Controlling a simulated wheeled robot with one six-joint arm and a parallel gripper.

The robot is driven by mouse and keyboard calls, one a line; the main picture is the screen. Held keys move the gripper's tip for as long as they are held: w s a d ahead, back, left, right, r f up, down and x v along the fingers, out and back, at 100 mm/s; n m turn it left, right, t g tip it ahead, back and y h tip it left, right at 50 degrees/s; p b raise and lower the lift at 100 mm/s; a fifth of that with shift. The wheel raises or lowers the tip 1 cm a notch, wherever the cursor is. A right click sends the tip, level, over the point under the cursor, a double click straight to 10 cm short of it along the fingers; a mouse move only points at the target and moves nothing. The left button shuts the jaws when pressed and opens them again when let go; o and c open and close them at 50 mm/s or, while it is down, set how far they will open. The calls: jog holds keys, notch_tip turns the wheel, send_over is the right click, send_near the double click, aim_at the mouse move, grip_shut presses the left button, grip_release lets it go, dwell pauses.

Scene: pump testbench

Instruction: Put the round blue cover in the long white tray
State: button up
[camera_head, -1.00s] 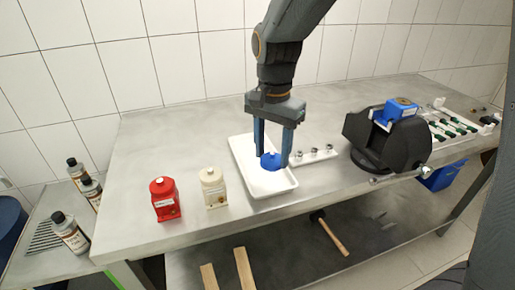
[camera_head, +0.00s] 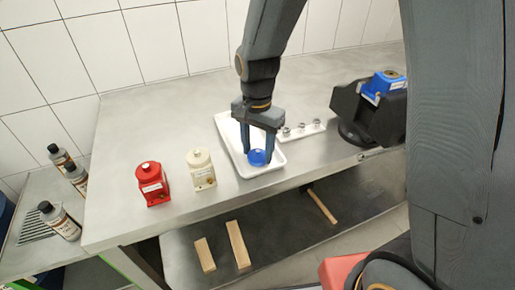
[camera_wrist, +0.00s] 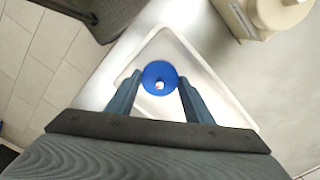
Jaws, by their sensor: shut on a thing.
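The round blue cover (camera_head: 257,157) is between the fingers of my gripper (camera_head: 258,152), over the front part of the long white tray (camera_head: 222,124). The floor and walls of the tray (camera_wrist: 225,110) show around the cover in the wrist view. I cannot tell whether the cover touches the tray floor.
A cream pump part (camera_head: 201,171) and a red one (camera_head: 152,184) stand left of the tray. A small white holder (camera_head: 303,130) with several metal pieces lies to its right. A dark vise-like stand (camera_head: 372,115) with a blue block is further right. The table's front edge is close to the tray.

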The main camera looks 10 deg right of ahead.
jog(key=shift+f, duration=0.2)
jog(key=shift+f, duration=0.1)
jog(key=o, duration=0.8)
jog(key=shift+o, duration=0.2)
notch_tip(320, 180, up, 11)
jog(key=b, duration=0.2)
jog(key=s+d+f+n, duration=0.3)
jog(key=s+d, duration=0.1)
jog(key=d, duration=0.2)
jog(key=s+d+f+n+t, duration=0.1)
jog(key=s+d+f+n, duration=0.3)
jog(key=d, duration=0.3)
jog(key=shift+s+f+n+b, duration=0.3)
jog(key=shift+s, duration=0.3)
